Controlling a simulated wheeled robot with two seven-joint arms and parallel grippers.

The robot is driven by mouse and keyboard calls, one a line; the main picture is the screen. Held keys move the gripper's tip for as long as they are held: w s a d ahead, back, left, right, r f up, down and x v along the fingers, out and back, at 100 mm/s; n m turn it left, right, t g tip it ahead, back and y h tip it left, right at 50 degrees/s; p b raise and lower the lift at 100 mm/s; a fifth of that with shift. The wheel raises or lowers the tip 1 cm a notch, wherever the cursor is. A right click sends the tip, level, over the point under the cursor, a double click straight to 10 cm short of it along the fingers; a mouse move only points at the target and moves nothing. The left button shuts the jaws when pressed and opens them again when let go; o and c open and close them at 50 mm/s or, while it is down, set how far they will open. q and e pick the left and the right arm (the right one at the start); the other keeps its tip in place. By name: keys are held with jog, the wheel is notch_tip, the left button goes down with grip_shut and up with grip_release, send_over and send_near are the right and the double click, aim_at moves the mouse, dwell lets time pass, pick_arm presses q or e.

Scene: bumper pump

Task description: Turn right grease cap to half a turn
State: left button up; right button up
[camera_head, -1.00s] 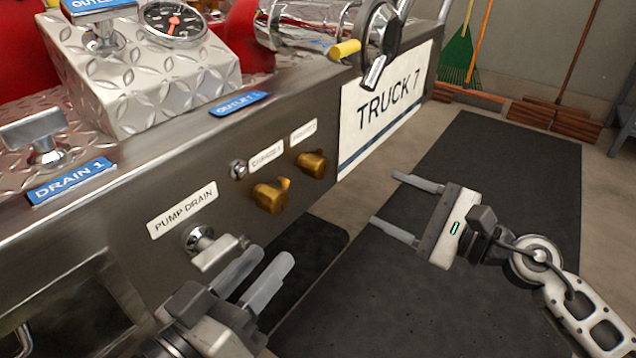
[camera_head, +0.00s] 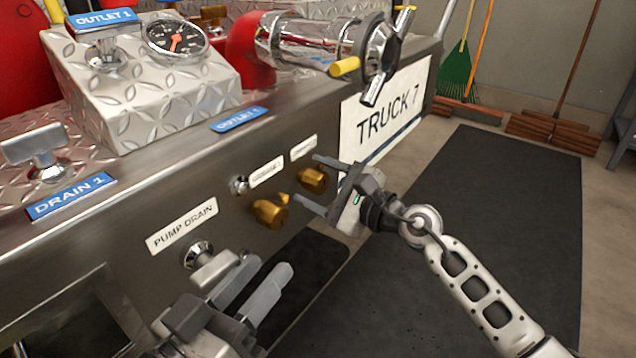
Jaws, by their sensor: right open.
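Two brass grease caps stick out of the truck's dark metal side panel. The right grease cap (camera_head: 313,179) sits below a small white label, and the left grease cap (camera_head: 269,211) sits lower and to the left. My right gripper (camera_head: 306,182) is open, with one finger above the right cap and the other below it, beside the left cap. I cannot tell whether the fingers touch either cap. My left gripper (camera_head: 264,291) is lower, near the pump drain handle (camera_head: 215,268). Its two fingers look close together, and whether it holds anything cannot be made out.
A chrome outlet with a black-and-silver handle (camera_head: 381,57) projects above the caps. The TRUCK 7 sign (camera_head: 375,128) is right of them. A dark mat (camera_head: 480,230) covers the floor. Brooms lean on the back wall.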

jog(key=c, duration=1)
jog(key=shift+m, duration=0.3)
